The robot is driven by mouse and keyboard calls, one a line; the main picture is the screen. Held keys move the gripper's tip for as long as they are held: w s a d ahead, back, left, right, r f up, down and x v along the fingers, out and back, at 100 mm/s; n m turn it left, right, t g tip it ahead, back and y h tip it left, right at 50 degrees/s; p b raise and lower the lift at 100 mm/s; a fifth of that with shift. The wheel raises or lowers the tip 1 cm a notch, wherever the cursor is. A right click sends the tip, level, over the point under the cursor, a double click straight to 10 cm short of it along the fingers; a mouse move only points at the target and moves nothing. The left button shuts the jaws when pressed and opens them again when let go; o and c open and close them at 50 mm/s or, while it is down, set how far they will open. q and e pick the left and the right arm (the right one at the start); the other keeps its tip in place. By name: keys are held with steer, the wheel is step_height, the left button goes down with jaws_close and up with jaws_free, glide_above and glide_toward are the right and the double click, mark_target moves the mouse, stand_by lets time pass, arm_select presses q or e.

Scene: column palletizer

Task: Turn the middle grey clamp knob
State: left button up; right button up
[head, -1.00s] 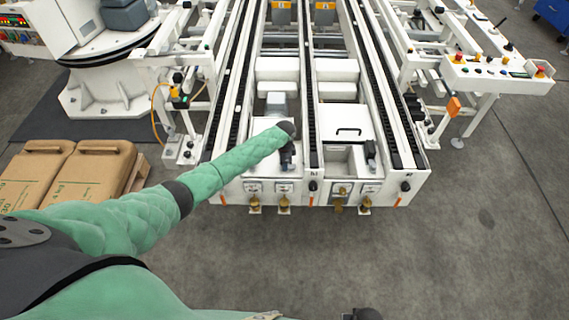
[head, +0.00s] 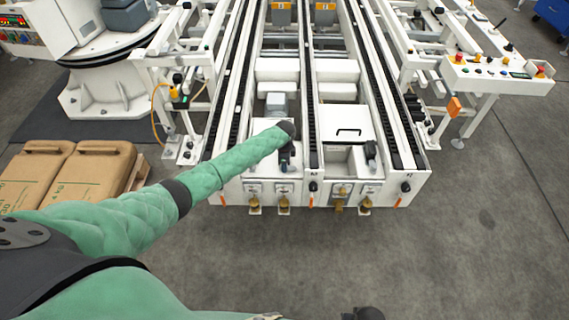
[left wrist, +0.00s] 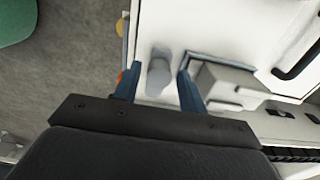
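My left gripper (head: 287,160) is over the near end of the white conveyor frame (head: 232,190), pointing down. In the left wrist view its two blue fingers (left wrist: 156,78) are spread apart. A rounded grey knob (left wrist: 159,75) lies between them, with a gap visible on both sides, so it is not gripped. The white plate (left wrist: 225,35) is behind it. In the head view my gripper and wrist hide this knob. Whether it is the middle clamp knob I cannot tell. My right gripper is not in clear view.
A grey box-shaped part (head: 277,104) stands just beyond my wrist. A white cover with a black handle (head: 348,132) and a dark fitting (head: 371,150) are to the right. Brass-coloured fittings (head: 284,201) line the front edge. Brown sacks (head: 85,175) lie at left. Floor in front is clear.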

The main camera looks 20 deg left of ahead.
arm_select(q)
steer(key=shift+o, duration=0.2)
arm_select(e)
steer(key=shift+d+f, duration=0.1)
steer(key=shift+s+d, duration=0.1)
arm_select(q)
steer(key=shift+r, duration=0.3)
steer(key=shift+r+b, duration=0.8)
steer(key=shift+r, duration=2.8)
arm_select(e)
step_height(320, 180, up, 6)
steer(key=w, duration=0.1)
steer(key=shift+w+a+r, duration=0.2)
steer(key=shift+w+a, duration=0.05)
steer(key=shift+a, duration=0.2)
arm_select(q)
steer(key=shift+n, duration=0.3)
